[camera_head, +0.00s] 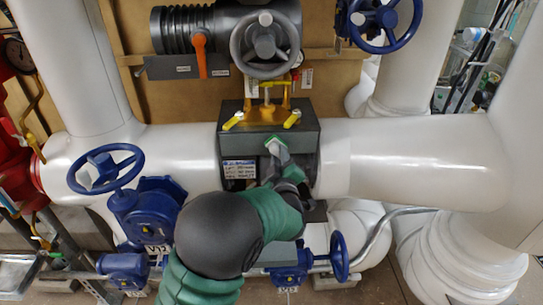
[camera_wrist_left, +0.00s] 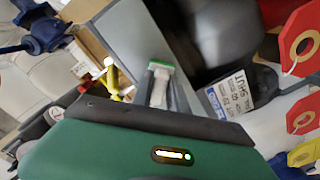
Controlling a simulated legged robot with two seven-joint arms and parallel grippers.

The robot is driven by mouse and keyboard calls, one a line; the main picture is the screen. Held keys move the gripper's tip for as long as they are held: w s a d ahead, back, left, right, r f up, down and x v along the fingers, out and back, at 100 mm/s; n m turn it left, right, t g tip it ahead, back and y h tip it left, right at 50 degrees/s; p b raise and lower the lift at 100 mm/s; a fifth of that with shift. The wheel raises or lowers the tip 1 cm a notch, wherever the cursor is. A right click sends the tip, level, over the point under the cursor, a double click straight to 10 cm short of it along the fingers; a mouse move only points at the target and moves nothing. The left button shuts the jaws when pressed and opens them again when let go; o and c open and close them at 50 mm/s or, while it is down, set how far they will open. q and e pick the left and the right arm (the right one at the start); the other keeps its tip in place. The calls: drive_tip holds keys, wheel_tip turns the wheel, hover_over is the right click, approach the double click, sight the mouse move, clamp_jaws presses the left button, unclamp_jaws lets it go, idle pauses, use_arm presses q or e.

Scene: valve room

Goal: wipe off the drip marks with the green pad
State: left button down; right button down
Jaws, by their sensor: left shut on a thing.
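The green pad (camera_head: 274,139) sits at the tip of my left gripper (camera_head: 279,152), against or just in front of the grey box (camera_head: 308,140) around the white pipe. I cannot tell whether it touches. In the left wrist view the pad (camera_wrist_left: 160,66) is a thin green strip at the end of my left gripper (camera_wrist_left: 157,84), which is shut on it, beside a grey panel (camera_wrist_left: 130,36). The drip marks cannot be made out in either view. My right gripper is not in view.
A white label (camera_head: 239,170) is on the box, left of my gripper. Yellow-handled brass fittings (camera_head: 266,112) stand on top, below a grey handwheel (camera_head: 265,41). A blue handwheel (camera_head: 106,168) is to the left. Red tags (camera_wrist_left: 299,40) hang at right in the wrist view.

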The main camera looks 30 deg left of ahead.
use_arm(q)
drive_tip(key=shift+w, duration=0.1)
drive_tip(key=shift+r, duration=0.1)
drive_tip(key=shift+s+a+b, duration=0.35)
drive_tip(key=shift+a+b, duration=0.15)
drive_tip(key=shift+b, duration=0.05)
drive_tip(key=s+a, duration=0.1)
drive_tip(key=s+a+b, duration=0.1)
drive_tip(key=a, duration=0.1)
drive_tip(key=a+b, duration=0.1)
drive_tip(key=shift+s+a, duration=0.2)
drive_tip(key=shift+s, duration=0.2)
drive_tip(key=shift+s+a, duration=0.3)
drive_tip(key=shift+a, duration=0.15)
